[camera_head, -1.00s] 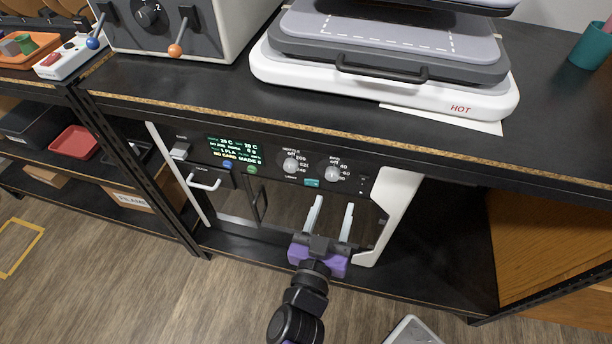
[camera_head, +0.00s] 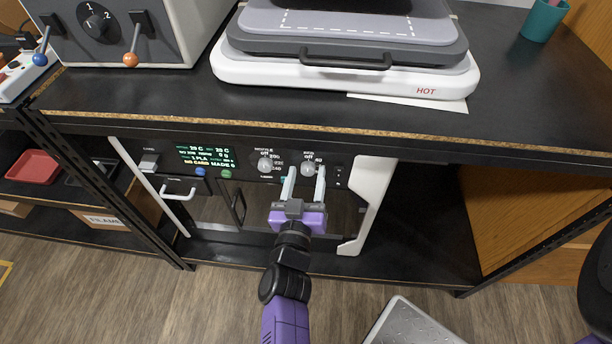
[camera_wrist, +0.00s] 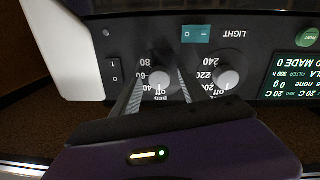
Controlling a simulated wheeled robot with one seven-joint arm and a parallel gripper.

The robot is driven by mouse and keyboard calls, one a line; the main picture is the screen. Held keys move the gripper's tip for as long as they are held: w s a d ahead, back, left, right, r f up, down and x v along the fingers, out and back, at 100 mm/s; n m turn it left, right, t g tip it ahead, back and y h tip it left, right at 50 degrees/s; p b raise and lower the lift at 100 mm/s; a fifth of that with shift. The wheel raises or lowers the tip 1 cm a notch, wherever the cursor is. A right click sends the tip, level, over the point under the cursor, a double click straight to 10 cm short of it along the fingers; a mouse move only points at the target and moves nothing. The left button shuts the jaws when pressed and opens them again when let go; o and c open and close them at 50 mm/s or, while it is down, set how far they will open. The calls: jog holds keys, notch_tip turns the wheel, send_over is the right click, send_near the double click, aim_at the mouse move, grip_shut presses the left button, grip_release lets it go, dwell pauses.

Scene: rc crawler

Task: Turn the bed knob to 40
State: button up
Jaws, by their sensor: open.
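The bed knob (camera_head: 308,168) is the right one of two pale round knobs on the printer's dark front panel. It also shows upside down in the wrist view (camera_wrist: 160,79), with marks off, 40, 60 and 80 around it. My gripper (camera_head: 306,174) is open and empty, its two pale fingers pointing at the panel. In the wrist view the fingers (camera_wrist: 160,86) lie to either side of the bed knob, apart from it. Where the knob's pointer stands is too small to tell.
The nozzle knob (camera_head: 265,165) sits just left of the bed knob, close to one finger. A lit display (camera_head: 205,156) is further left. The black bench top (camera_head: 180,105) overhangs the panel and carries a heat press (camera_head: 345,65). Open floor lies in front.

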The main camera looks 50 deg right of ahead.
jog(key=shift+d, duration=0.1)
grip_shut()
jog(key=shift+m, duration=0.3)
jog(key=m+p, duration=0.2)
jog(key=m, duration=0.1)
jog(key=shift+r+p, duration=0.15)
jog(key=shift+p, duration=0.2)
jog(key=m+p, duration=0.1)
jog(key=m, duration=0.4)
jog(key=shift+p, duration=0.35)
grip_release()
